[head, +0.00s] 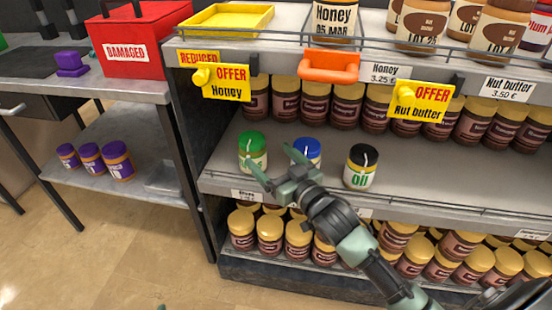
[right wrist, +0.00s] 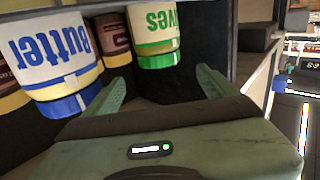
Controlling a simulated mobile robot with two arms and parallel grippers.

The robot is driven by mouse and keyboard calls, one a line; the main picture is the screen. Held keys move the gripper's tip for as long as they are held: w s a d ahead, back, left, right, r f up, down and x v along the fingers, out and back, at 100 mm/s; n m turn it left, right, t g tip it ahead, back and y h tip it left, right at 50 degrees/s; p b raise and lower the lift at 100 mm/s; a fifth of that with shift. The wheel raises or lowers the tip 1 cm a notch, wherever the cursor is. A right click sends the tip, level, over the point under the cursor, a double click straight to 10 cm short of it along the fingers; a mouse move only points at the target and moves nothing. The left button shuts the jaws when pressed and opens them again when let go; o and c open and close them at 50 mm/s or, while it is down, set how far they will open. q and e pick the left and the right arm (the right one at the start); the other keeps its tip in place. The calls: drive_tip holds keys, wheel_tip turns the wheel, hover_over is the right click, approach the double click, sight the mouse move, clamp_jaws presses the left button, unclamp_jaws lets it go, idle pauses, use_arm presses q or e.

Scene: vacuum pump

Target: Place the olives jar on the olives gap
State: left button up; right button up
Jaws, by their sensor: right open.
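The olives jar (head: 252,154), with a green lid and a white label, stands upright on the middle shelf. In the right wrist view the jar (right wrist: 157,35) appears upside down, ahead of the fingers and roughly between their lines. My right gripper (head: 270,158) is open and empty, just in front of the olives jar and to its right. It also shows in the right wrist view (right wrist: 162,82). Only a tiny green-grey tip, perhaps my left gripper, shows at the head view's bottom edge. I cannot make out which spot is the olives gap.
A blue-lidded butter jar (head: 307,150) stands close to the right of the olives jar, partly behind my gripper. A black-lidded oil jar (head: 360,168) is further right. Brown jars (head: 315,103) line the back. The middle shelf (head: 450,178) is bare at right.

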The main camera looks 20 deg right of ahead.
use_arm(q)
drive_tip(key=shift+s+a+f+g, duration=0.25)
drive_tip(key=shift+s+f+g, duration=0.15)
drive_tip(key=shift+s+f, duration=0.2)
use_arm(e)
drive_tip(key=s+a+f+g+h, duration=0.1)
drive_tip(key=s+f+g, duration=0.3)
drive_tip(key=s, duration=0.7)
drive_tip(key=s+a+f+g, duration=0.3)
drive_tip(key=s+f+g, duration=0.1)
drive_tip(key=s+f, duration=0.5)
drive_tip(key=shift+s+a+f+g+h, duration=0.2)
drive_tip(key=shift+s+g+h, duration=0.2)
drive_tip(key=shift+s, duration=0.65)
use_arm(q)
drive_tip(key=shift+r, duration=0.1)
